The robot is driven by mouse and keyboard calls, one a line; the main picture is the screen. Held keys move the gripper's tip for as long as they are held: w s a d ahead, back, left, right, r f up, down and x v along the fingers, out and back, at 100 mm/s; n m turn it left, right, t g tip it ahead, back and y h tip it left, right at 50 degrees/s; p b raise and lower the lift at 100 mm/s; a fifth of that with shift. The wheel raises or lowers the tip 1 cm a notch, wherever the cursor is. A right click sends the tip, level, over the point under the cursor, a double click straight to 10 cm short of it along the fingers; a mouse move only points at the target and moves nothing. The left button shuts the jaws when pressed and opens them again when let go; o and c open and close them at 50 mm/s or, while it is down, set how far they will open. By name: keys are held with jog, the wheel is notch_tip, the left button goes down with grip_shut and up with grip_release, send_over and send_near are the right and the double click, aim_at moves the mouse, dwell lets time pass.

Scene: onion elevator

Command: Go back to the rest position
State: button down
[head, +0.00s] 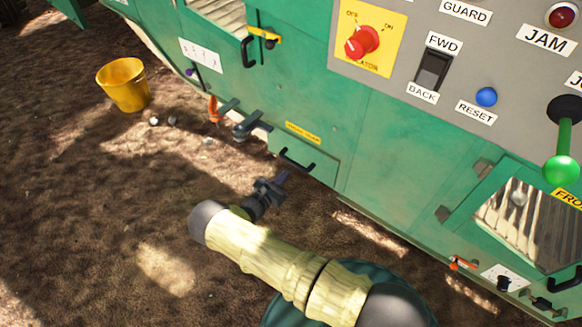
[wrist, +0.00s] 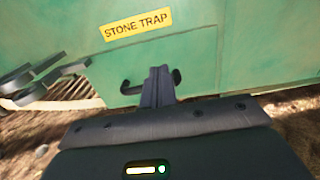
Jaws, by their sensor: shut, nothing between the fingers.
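My gripper (head: 281,178) is at the end of my pale yellow arm, in front of the lower green panel of the machine. It is shut and holds nothing. In the wrist view my gripper (wrist: 158,84) points at the green stone trap panel (wrist: 205,75), with its fingers in front of the black handle (wrist: 131,89). I cannot tell whether the fingers touch the handle.
A yellow bucket (head: 124,86) stands on the dirt at the left, with small stones (head: 163,121) near it. Metal levers (head: 252,124) stick out left of the panel. A control panel (head: 452,62) with a red knob and a green-balled lever (head: 562,168) is at the upper right. Open ground lies left.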

jog(key=s+d+r+m+g+p, duration=0.1)
jog(key=s+d+r+m+g, duration=0.3)
jog(key=d+r+m+g, duration=0.25)
jog(key=s+d+r+m+g+p, duration=0.1)
jog(key=s+d+r+m+g, duration=0.2)
jog(key=d+r+m+g, duration=0.3)
jog(key=s+r+m+y+p, duration=0.1)
jog(key=s+r+m+y, duration=0.4)
jog(key=r, duration=0.4)
jog(key=s+d+r+m+t+y+p, duration=0.1)
jog(key=s+r+m+y+p, duration=0.15)
jog(key=s+r+m, duration=0.4)
jog(key=s+r+m+y+p, duration=0.1)
jog(key=s+r+m+y, duration=0.4)
jog(key=r, duration=0.6)
notch_tip(320, 180, up, 38)
jog(key=s+n+p, duration=0.1)
jog(key=p, duration=3.6)
jog(key=shift+f+h, duration=0.25)
jog(key=shift+h, duration=0.2)
